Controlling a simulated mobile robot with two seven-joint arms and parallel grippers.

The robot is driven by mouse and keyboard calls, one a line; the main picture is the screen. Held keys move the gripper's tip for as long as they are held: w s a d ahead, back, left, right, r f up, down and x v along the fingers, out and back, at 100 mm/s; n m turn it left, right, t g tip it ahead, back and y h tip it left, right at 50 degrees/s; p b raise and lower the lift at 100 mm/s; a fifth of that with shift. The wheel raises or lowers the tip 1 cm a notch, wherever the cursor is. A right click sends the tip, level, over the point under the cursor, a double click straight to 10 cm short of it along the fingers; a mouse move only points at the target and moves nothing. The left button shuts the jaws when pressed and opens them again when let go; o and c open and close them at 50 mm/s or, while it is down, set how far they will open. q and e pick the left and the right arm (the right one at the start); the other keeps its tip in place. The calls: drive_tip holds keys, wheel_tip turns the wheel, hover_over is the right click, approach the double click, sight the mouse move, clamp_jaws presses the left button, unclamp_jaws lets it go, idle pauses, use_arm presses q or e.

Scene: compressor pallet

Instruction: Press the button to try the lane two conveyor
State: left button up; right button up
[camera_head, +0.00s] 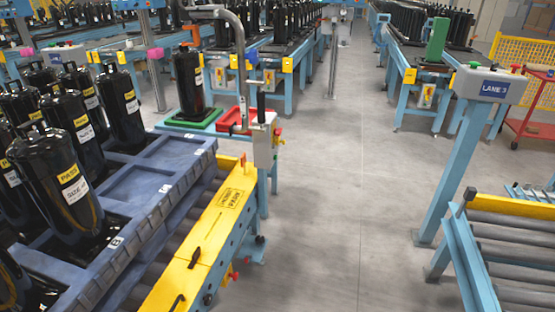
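A grey control box (490,84) with a blue label reading "LANE 3" stands on a blue post at the right. A green button (474,65) sits on its top left and a dark knob shows at its right. Another grey box (64,55) with small green and red buttons is at the upper left. I see no label reading lane two. Neither of my grippers is in view.
Black compressors (55,175) stand on a blue-grey pallet (150,180) at the left. A roller conveyor (510,250) lies at the lower right. A red cart (526,128) stands by yellow fencing (525,55). The grey floor (335,200) between the conveyors is clear.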

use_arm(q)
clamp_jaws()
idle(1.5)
